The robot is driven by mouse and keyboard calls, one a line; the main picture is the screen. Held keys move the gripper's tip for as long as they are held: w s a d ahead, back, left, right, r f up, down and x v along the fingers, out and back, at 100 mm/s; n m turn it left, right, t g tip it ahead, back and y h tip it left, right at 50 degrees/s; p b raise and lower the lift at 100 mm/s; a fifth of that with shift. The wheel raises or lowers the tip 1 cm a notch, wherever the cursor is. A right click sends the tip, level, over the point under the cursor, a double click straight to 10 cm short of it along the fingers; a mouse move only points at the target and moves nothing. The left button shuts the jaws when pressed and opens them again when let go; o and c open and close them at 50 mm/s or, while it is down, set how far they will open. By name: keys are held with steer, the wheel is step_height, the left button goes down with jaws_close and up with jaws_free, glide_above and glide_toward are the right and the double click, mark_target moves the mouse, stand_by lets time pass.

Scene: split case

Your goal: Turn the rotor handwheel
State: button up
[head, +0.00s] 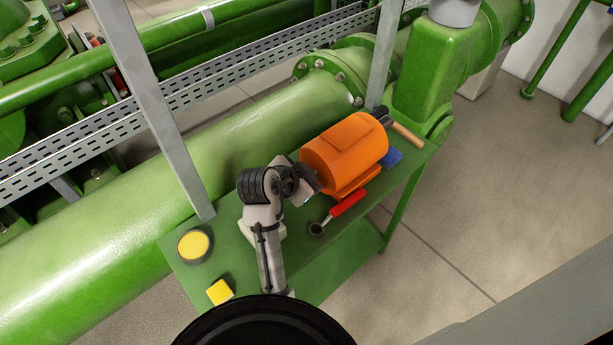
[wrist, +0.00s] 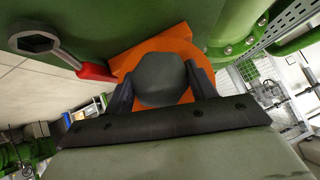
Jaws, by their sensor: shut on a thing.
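The orange casing (head: 343,152) lies on the green bench (head: 335,260), with its near end facing my gripper (head: 306,184). In the wrist view, a dark grey, rounded many-sided wheel (wrist: 162,80), which I take for the rotor handwheel, stands in front of the orange casing (wrist: 160,45). My gripper (wrist: 162,85) is shut on this wheel, with one dark finger on each side of it. In the head view the wheel is mostly hidden by my gripper, so its turn angle cannot be told.
A red-handled wrench (head: 346,204) lies close to the casing and my gripper. A yellow round tin (head: 194,246) and a yellow block (head: 220,292) lie at the bench's left end. A wooden-handled tool (head: 407,134) and a blue item (head: 392,157) lie beyond the casing. A grey post (head: 160,110) rises behind.

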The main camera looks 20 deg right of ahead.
steer(key=n+g, duration=0.1)
steer(key=g, duration=0.1)
steer(key=n+g+h, duration=0.1)
steer(key=g, duration=0.1)
steer(key=shift+w+h, duration=0.2)
steer(key=shift+h, duration=0.1)
steer(key=n+g+h, duration=0.1)
steer(key=n+g, duration=0.1)
steer(key=g, duration=0.1)
steer(key=shift+g+h, duration=0.3)
steer(key=shift+w+n, duration=0.1)
steer(key=shift+n, duration=0.2)
stand_by(0.4)
steer(key=o, duration=1)
